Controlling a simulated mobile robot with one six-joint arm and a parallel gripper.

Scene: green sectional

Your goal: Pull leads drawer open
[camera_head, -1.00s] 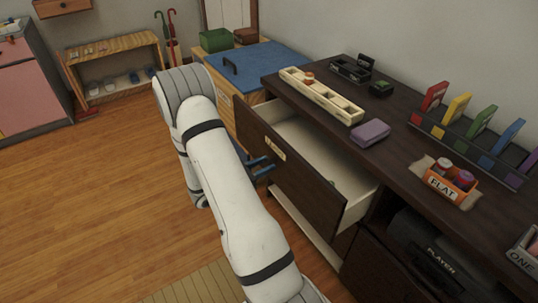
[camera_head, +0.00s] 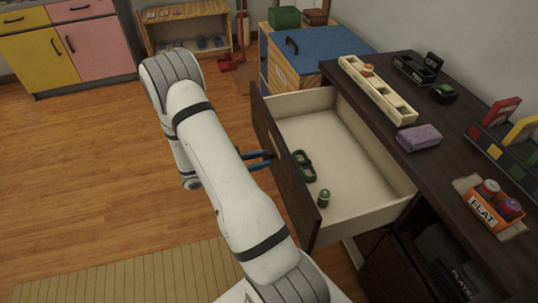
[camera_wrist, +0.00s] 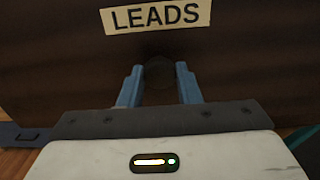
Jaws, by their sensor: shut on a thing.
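The leads drawer (camera_head: 345,135) in the dark brown cabinet stands well open in the head view. Its light inside shows, with a green ring-shaped item (camera_head: 304,166) and a small green cylinder (camera_head: 323,198) near its front. In the wrist view the drawer's dark front carries a pale "LEADS" label (camera_wrist: 156,15). A dark round knob (camera_wrist: 160,73) sits below the label. My gripper (camera_wrist: 160,84) has its blue fingers on either side of the knob and is shut on it. In the head view the gripper's blue fingers (camera_head: 258,160) meet the drawer front.
The cabinet top (camera_head: 432,97) holds a cream slotted tray (camera_head: 376,90), a purple block (camera_head: 419,137) and an orange "FLAT" box (camera_head: 488,211). A blue-topped wooden unit (camera_head: 318,55) stands behind the drawer. Wood floor (camera_head: 80,170) is clear at left; a striped mat (camera_head: 130,275) lies in front.

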